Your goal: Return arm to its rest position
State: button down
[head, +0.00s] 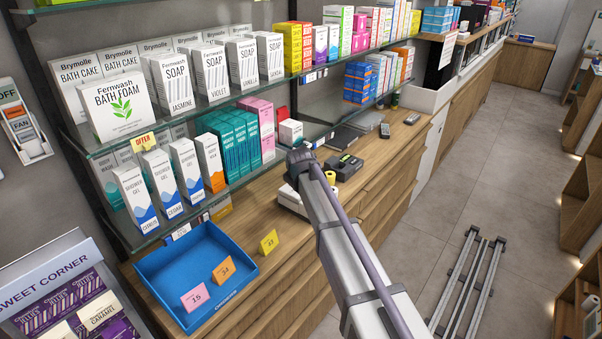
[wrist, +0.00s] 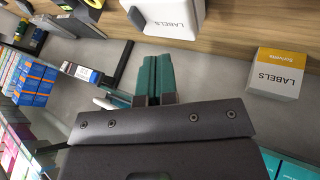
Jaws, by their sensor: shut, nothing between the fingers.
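My arm (head: 345,240) reaches from the lower right over the wooden counter towards the shelves in the head view. My gripper is not clearly visible there, hidden at or behind the arm's far end. In the wrist view my gripper (wrist: 155,62) shows two teal fingers side by side, closed together with nothing between them. They point towards the counter edge and a white device marked LABELS (wrist: 172,14). A white box marked LABELS with a yellow band (wrist: 277,75) is to the right of the fingers, apart from them.
Glass shelves with soap boxes (head: 173,85) and shower gel boxes (head: 163,184) stand close left of the arm. A blue tray (head: 205,250) and a yellow card (head: 269,242) lie on the counter. A black device (head: 343,166) is by the arm's end. The aisle floor (head: 500,170) is open at right.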

jog(key=s+d+f+m+g, duration=0.1)
jog(key=s+d, duration=0.5)
jog(key=s, duration=0.6)
jog(key=s+d+f+m+g, duration=0.1)
jog(key=s+d+m+g, duration=0.3)
jog(key=s+d, duration=0.3)
jog(key=s+d+f+m+g+b, duration=0.1)
jog(key=s+d+m, duration=0.3)
jog(key=s, duration=1.3)
jog(key=shift+s+d+f+g, duration=0.35)
jog(key=shift+d+g, duration=0.35)
jog(key=shift+d, duration=0.65)
